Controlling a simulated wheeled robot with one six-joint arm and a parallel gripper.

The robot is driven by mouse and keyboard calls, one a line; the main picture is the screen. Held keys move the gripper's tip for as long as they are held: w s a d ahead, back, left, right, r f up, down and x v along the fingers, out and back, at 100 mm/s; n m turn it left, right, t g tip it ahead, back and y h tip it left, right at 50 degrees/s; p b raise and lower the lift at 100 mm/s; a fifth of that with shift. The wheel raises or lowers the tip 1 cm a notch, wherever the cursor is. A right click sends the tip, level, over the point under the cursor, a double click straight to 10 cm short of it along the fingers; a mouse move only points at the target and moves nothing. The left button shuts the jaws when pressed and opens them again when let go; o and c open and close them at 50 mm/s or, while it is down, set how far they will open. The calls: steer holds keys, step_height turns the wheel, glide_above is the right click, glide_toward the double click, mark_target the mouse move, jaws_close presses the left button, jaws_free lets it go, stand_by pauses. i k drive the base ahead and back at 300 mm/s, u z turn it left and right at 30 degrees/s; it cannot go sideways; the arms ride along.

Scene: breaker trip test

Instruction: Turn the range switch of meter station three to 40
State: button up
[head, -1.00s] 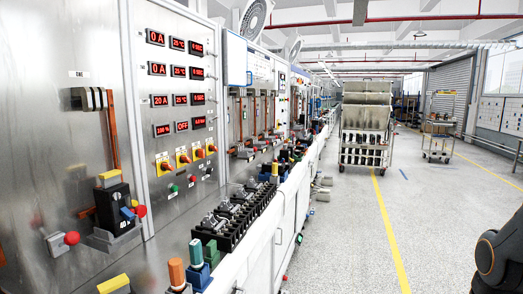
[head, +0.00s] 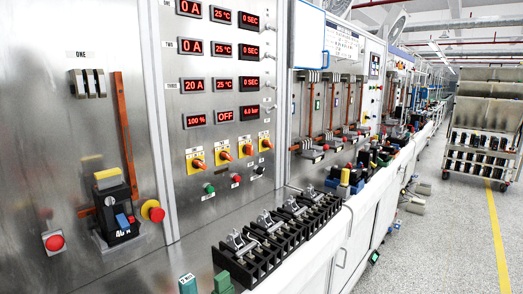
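A steel meter panel (head: 226,15) stands left of centre, with rows of red displays. The third row's left display (head: 193,85) reads 20 A, with 25 °C and 0 SEC beside it. Below the displays is a row of rotary switches with red-orange handles on yellow plates. Counted from the left, the third rotary switch (head: 246,149) sits between the second rotary switch (head: 223,154) and the rightmost rotary switch (head: 265,143). The switches' scale markings are too small to read. My gripper is not in view.
Black terminal blocks (head: 272,233) line the bench below the panel. A black breaker (head: 117,212) and a red mushroom button (head: 54,243) are on the left plate. A loaded rack trolley (head: 482,130) stands at right. The grey floor (head: 440,235) in front is clear.

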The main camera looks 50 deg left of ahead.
mark_target(247, 149)
steer(key=u, duration=0.55)
steer(key=i, duration=0.85)
steer(key=u, duration=0.75)
